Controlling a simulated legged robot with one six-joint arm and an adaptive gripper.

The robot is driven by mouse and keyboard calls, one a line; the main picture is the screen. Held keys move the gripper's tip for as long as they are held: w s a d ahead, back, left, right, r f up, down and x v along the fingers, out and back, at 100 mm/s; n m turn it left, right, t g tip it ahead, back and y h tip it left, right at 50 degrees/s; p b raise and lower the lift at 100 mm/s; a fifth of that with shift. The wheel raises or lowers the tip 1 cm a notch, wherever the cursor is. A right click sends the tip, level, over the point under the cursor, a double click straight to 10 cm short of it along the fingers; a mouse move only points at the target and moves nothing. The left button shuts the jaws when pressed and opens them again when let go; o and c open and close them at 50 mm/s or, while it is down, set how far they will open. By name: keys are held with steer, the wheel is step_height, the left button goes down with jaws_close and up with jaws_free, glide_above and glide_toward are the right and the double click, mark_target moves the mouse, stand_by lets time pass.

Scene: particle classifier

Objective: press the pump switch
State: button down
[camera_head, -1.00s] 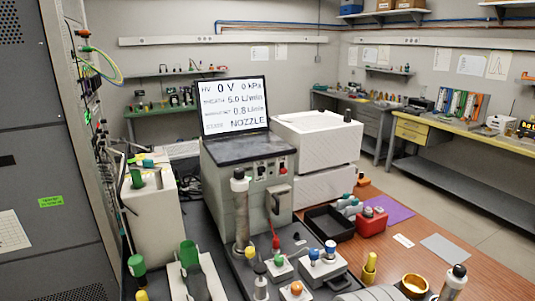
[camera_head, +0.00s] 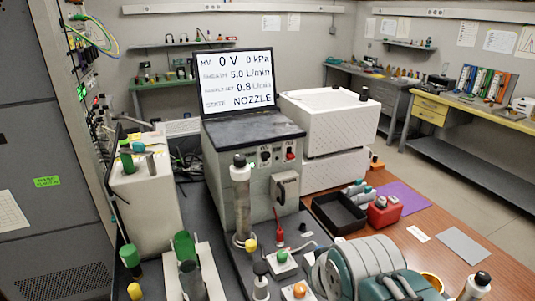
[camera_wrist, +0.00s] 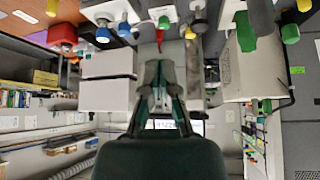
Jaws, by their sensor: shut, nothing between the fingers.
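The grey control unit (camera_head: 228,178) stands at the middle of the head view under a lit screen (camera_head: 237,80) reading 0 V, 0 kPa and NOZZLE. Its front panel carries a red-topped switch (camera_head: 290,152), a dark switch (camera_head: 265,157) and a handle-like part; I cannot tell which control is the pump switch. My gripper (camera_wrist: 161,68) is shut and empty in the wrist view, in front of the unit, and hides much of it. That view is upside down, with part of the screen (camera_wrist: 165,125) behind the fingers. In the head view my arm covers the lower right; the fingertips are unclear.
A clear-grey column (camera_head: 240,205) stands close before the unit. Small button boxes (camera_head: 283,264) and a red lever (camera_head: 278,228) are on the dark base. A black tray (camera_head: 338,214) and red case (camera_head: 384,214) stand right. A white box (camera_head: 327,120) is behind.

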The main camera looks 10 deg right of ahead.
steer(key=w+d+r+t, duration=0.2)
steer(key=w+t, duration=0.5)
steer(key=w, duration=1.5)
steer(key=n+t+y, duration=0.2)
steer(key=t+y, duration=0.2)
steer(key=t, duration=0.4)
glide_toward(266, 158)
step_height(266, 158, up, 2)
steer(key=shift+s+d+r, duration=0.1)
steer(key=shift+s+d, duration=0.25)
steer(key=shift+s, duration=0.1)
steer(key=x, duration=1)
steer(key=shift+a, duration=0.15)
steer(key=shift+f, duration=0.2)
step_height(266, 158, down, 3)
steer(key=shift+r, duration=0.15)
